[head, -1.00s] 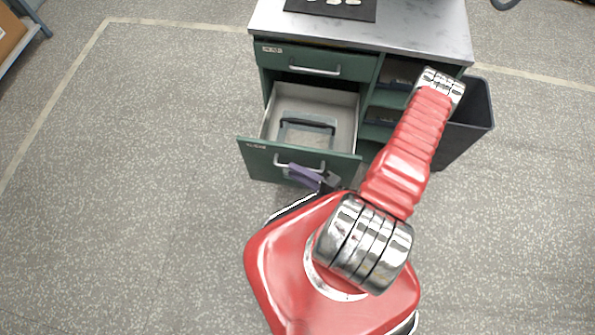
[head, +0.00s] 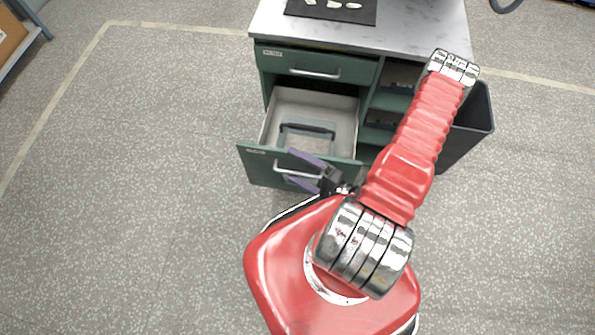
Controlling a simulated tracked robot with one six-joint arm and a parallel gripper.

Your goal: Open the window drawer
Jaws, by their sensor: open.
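The green cabinet's lower drawer (head: 262,168) is pulled well out, and its pale inside shows. A clear box with a dark handle (head: 308,137) sits in it. The drawer's silver bar handle (head: 283,168) is on its front. The upper drawer (head: 290,62) is shut. My gripper (head: 300,170) is at the lower drawer's front with its purple fingers spread apart. The fingers appear above and below the handle bar in the picture; I cannot tell whether they touch it. The labels on the drawers are too small to read.
The metal worktop (head: 420,30) carries a dark mat (head: 300,10) with several pale pieces. Open shelves (head: 395,95) are right of the drawers. A dark bin (head: 470,125) stands at the cabinet's right. The floor (head: 130,180) to the left is clear.

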